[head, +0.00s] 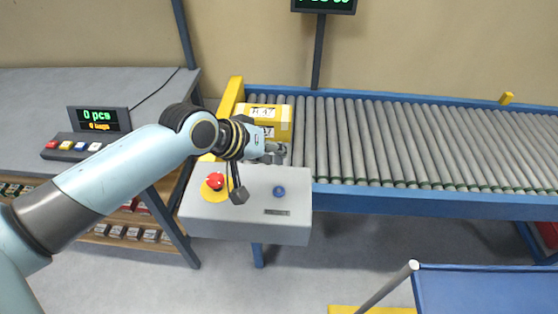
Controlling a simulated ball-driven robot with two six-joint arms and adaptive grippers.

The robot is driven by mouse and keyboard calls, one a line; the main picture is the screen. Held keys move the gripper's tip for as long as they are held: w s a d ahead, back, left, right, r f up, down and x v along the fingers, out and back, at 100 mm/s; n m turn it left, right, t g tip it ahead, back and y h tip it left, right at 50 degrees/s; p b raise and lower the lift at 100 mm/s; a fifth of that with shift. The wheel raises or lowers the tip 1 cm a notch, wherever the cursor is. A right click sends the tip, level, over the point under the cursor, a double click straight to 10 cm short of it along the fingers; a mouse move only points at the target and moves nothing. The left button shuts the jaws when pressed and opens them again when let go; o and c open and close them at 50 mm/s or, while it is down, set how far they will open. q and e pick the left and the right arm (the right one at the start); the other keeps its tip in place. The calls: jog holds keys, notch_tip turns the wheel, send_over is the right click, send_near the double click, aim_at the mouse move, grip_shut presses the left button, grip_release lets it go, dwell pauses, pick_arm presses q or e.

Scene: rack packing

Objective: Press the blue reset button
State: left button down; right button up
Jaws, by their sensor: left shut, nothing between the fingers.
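The blue reset button (279,191) sits on the right part of the top of a grey control box (240,215). A small dark label plate (277,212) is in front of it. A red mushroom button (215,181) on a yellow disc is at the left of the same box. My left arm reaches in from the left, and my left gripper (274,155) is shut and empty. In the picture it shows just above and slightly left of the blue button, in front of the yellow carton. I see no contact with the button. My right gripper is not in view.
A roller conveyor (420,143) with blue rails runs right behind the box. A yellow carton (280,112) with a label stands at its left end. A grey table (55,92) with a counter display (98,118) is at left. A blue surface (485,290) is at bottom right.

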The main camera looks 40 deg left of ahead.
pick_arm(q)
jog(key=b, duration=0.6)
send_over(277, 189)
notch_tip(277, 189, down, 7)
jog(key=shift+r, duration=0.1)
jog(key=shift+f+b, duration=0.55)
jog(key=shift+f, duration=0.2)
dwell(0.3)
jog(key=shift+f, duration=0.4)
jog(key=shift+f, duration=0.35)
dwell(0.5)
dwell(0.4)
jog(key=shift+r+p, duration=0.8)
jog(key=shift+p, duration=0.05)
